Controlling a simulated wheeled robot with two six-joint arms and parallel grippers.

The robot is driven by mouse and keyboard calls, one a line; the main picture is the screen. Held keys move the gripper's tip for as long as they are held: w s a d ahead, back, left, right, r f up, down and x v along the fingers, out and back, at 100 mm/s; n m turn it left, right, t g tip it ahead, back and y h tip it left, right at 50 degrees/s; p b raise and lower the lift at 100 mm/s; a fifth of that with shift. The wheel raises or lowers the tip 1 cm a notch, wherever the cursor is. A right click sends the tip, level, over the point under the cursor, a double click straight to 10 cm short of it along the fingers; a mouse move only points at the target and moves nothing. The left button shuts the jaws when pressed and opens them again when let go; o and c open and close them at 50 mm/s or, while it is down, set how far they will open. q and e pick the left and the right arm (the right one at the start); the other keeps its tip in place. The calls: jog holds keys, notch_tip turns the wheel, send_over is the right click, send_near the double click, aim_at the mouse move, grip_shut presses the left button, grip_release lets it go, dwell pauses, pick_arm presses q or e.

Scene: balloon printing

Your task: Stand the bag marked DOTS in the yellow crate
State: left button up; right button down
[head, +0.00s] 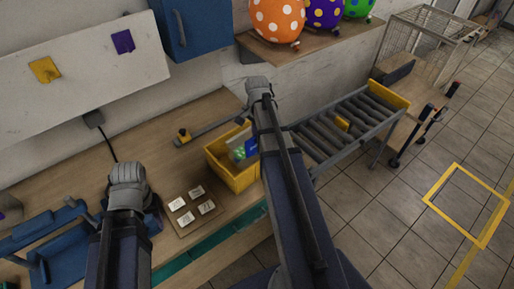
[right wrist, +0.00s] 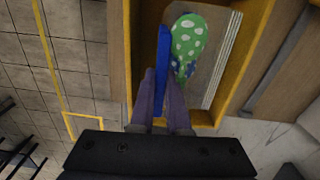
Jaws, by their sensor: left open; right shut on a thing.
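The yellow crate (head: 233,179) stands on the bench, left of my right arm. In the right wrist view its yellow wall (right wrist: 250,60) surrounds the fingers' front. My right gripper (right wrist: 163,80) is shut on a narrow blue bag (right wrist: 163,55), seen edge-on and upright within the crate's outline. Beside it is a green shape with white dots (right wrist: 188,38) on a greyish surface; I cannot tell whether it belongs to the held bag. Blue (head: 251,146) and green patches show in the crate in the head view. No DOTS lettering is readable. My left gripper (head: 127,170) is open, away from the crate.
A board with several white cards (head: 181,219) lies left of the crate. A roller conveyor (head: 345,125) is at right. Blue fixtures (head: 55,250) stand at lower left. Dotted balloons (head: 278,18) sit on a shelf (head: 315,50) above.

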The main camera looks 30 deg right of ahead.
aim_at(257, 151)
notch_tip(257, 151, down, 4)
jog(key=b, duration=0.3)
jog(key=shift+r+b, duration=0.2)
jog(key=shift+b, duration=0.15)
jog(key=shift+f, duration=0.15)
jog(key=c, duration=0.9)
grip_release()
notch_tip(257, 151, up, 12)
jog(key=p, duration=1.2)
jog(key=shift+r, duration=0.25)
jog(key=shift+f, duration=0.1)
